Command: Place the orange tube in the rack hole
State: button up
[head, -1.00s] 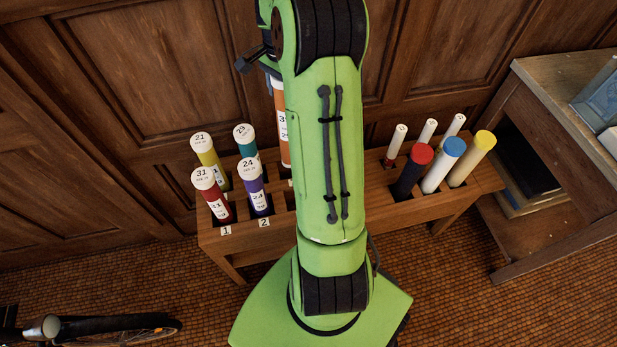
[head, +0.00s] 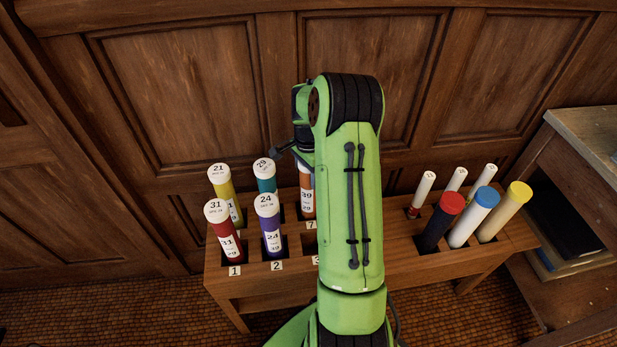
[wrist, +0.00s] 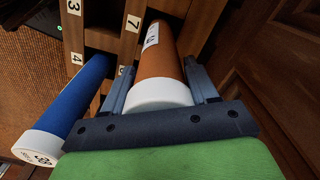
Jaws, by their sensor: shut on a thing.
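The orange tube (head: 307,200), with a white cap and a white label reading 39, stands upright at the back row of the wooden rack (head: 440,262). Its lower end is at the hole beside the label 7; I cannot tell how deep it sits. In the wrist view the orange tube (wrist: 168,52) runs down to the rack beside that same label. My gripper (wrist: 160,92) is shut on the tube near its white cap, one finger on each side. In the head view my green arm hides most of the gripper and the middle of the rack.
Red (head: 224,235), purple (head: 270,232), yellow (head: 226,192) and teal (head: 265,176) tubes stand at the rack's left. Several capped tubes stand at its right. A blue tube (wrist: 82,100) stands close beside my gripper. A wooden panelled wall (head: 180,90) is behind.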

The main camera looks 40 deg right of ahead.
jog(key=shift+f, duration=0.15)
jog(key=o, duration=1.6)
jog(key=shift+c, duration=0.2)
